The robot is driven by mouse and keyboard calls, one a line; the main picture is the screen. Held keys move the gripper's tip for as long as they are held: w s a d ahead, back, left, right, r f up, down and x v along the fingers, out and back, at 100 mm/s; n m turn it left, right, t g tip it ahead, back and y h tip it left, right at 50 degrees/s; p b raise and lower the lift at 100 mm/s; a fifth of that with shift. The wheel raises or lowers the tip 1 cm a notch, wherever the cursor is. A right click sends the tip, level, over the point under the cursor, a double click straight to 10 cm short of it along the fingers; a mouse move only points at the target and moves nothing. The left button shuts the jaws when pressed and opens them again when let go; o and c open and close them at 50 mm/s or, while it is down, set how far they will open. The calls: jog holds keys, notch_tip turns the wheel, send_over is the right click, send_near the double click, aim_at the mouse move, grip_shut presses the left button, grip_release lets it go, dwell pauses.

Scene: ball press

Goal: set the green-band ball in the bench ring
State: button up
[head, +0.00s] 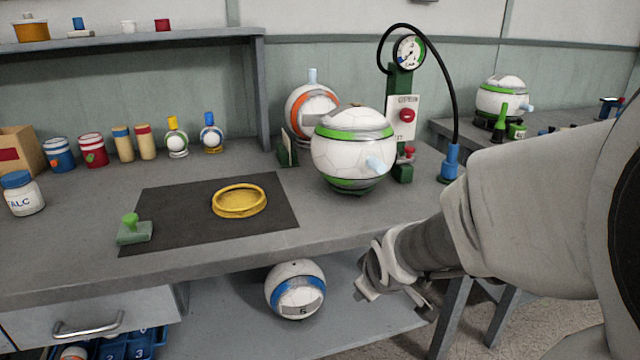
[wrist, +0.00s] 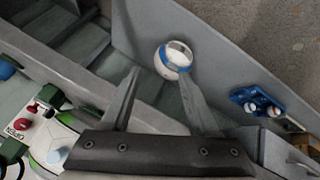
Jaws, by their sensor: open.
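A white round body with green bands above and below and a pale blue knob (head: 353,150) sits at the press on the bench; I cannot tell whether it is the green-band ball itself or a closed press shell. It shows partly in the wrist view (wrist: 47,142). The yellow bench ring (head: 239,201) lies empty on a dark mat. My gripper (head: 392,291) is open and empty, below the bench's front edge. In the wrist view my gripper (wrist: 158,78) points toward a blue-band ball (wrist: 172,60), which lies beyond the fingers on the lower shelf.
The blue-band ball (head: 296,290) rests under the bench. An orange-band ball (head: 312,110) stands behind the press. A gauge (head: 409,51) with a black hose and a red button (head: 407,115) rise beside it. A green-handled stamp (head: 134,230) sits at the mat's left corner.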

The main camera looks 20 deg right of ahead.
jog(key=s+a+r+m+g+y, duration=0.1)
jog(key=s+a+r+m, duration=0.1)
jog(key=s+a+r, duration=0.35)
jog(key=s+a+r+m+y, duration=0.1)
jog(key=s+a+r+m, duration=0.2)
jog(key=s+r, duration=0.45)
notch_tip(320, 180, up, 26)
jog(key=s+p, duration=0.1)
jog(key=p, duration=2.7)
jog(key=shift+s, duration=0.2)
